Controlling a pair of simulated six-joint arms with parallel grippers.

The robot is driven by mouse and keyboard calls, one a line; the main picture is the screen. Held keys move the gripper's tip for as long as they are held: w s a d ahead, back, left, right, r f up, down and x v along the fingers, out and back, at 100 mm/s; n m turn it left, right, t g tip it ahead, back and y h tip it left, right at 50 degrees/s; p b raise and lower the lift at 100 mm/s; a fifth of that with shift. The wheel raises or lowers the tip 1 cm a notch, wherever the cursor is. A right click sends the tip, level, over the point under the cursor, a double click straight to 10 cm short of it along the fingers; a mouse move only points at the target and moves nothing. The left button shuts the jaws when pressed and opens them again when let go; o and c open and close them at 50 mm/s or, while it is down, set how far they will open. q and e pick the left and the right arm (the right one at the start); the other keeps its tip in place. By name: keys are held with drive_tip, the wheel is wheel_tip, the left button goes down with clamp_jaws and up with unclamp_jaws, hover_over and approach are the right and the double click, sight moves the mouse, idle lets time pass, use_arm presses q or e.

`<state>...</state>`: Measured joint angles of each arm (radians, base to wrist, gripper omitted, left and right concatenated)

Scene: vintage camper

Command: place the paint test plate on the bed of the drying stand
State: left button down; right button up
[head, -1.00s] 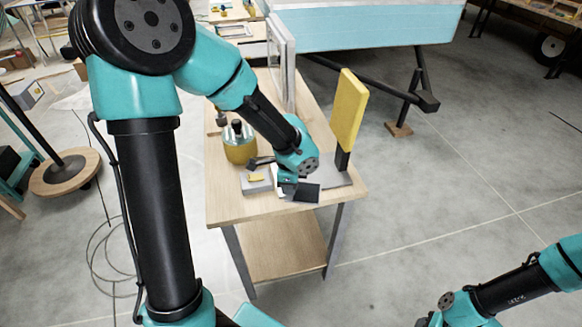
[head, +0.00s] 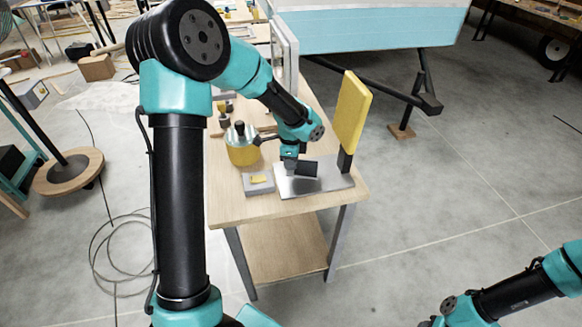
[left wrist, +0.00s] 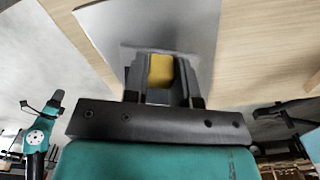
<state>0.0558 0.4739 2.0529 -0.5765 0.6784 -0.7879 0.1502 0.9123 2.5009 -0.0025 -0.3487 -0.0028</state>
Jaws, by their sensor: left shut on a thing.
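The drying stand has a flat grey metal bed (head: 325,187) on the wooden table and an upright yellow panel (head: 350,110) at its right end. My left gripper (head: 290,168) is low over the left part of the bed. In the left wrist view its fingers (left wrist: 161,82) are shut on a small yellow-faced piece, apparently the paint test plate (left wrist: 161,68). The grey sheet shows beyond and below it. I cannot tell whether the piece touches the bed. A dark square patch lies right of the fingers, unclear in nature. My right gripper (head: 430,322) is at the bottom edge, its fingers not clear.
A grey block with a yellow piece on it (head: 257,183) sits left of the bed. The table's front strip (head: 285,208) is clear. The pale blue-sided body (head: 370,30) is behind.

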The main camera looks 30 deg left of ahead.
use_arm(q)
drive_tip(key=shift+w+a+f, duration=0.15)
drive_tip(key=shift+w+a, duration=0.1)
drive_tip(key=shift+w, duration=0.1)
drive_tip(key=shift+f, duration=1.7)
drive_tip(key=shift+f, duration=0.1)
drive_tip(key=c, duration=0.9)
unclamp_jaws()
wheel_tip(320, 180, up, 12)
drive_tip(key=shift+r, duration=0.15)
